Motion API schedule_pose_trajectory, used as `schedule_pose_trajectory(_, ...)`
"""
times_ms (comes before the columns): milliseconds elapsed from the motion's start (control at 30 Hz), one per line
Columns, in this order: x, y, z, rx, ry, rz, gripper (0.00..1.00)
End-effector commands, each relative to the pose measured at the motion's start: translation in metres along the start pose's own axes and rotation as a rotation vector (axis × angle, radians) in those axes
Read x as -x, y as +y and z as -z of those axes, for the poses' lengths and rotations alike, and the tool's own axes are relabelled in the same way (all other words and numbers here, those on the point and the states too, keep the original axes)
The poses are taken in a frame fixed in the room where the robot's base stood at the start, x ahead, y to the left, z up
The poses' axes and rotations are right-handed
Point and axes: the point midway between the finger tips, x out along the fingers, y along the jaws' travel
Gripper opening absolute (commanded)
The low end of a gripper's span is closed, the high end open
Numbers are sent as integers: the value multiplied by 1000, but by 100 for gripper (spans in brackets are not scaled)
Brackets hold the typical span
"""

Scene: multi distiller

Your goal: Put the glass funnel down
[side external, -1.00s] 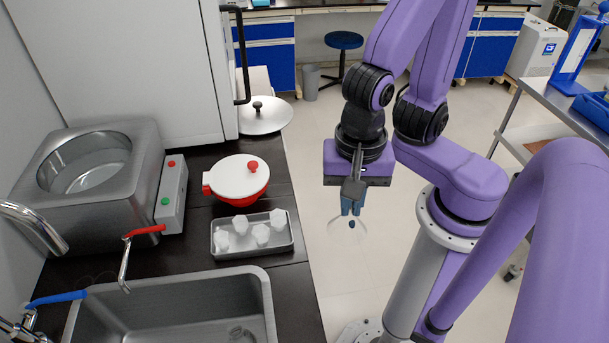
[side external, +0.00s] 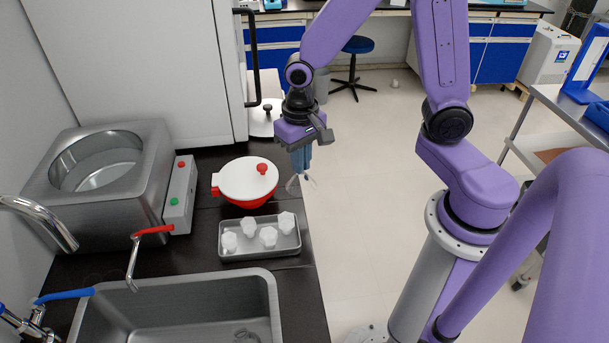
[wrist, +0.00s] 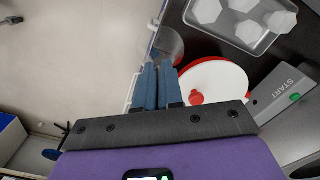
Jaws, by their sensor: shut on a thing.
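My gripper (side external: 300,168) is shut on the clear glass funnel (side external: 293,183) and holds it in the air by the right edge of the black counter, near the red pot. The funnel is transparent and only faintly visible, so its exact outline and tilt are hard to tell. In the wrist view, the blue fingers of my gripper (wrist: 158,70) are close together, with the see-through funnel (wrist: 170,45) beyond their tips.
The red pot with a white lid (side external: 248,178) stands left of the gripper. A metal tray (side external: 232,255) with several white pieces is in front of it. A sink (side external: 100,315), a steel bath (side external: 60,215) and a round lid (side external: 262,127) are also on the counter.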

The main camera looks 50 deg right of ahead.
Motion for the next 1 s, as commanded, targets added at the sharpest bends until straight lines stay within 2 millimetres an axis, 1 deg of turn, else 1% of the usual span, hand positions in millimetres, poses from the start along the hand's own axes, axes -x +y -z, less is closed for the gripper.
schedule_pose_trajectory(33,-4,9,10,24,-1,-1,0)
schedule_pose_trajectory(200,-15,33,35,133,-1,0,0)
schedule_pose_trajectory(300,-19,44,45,180,0,0,0)
schedule_pose_trajectory(400,-22,51,51,212,-1,0,0)
schedule_pose_trajectory(533,-24,55,54,231,1,0,0)
schedule_pose_trajectory(1000,-24,55,54,233,0,0,0)
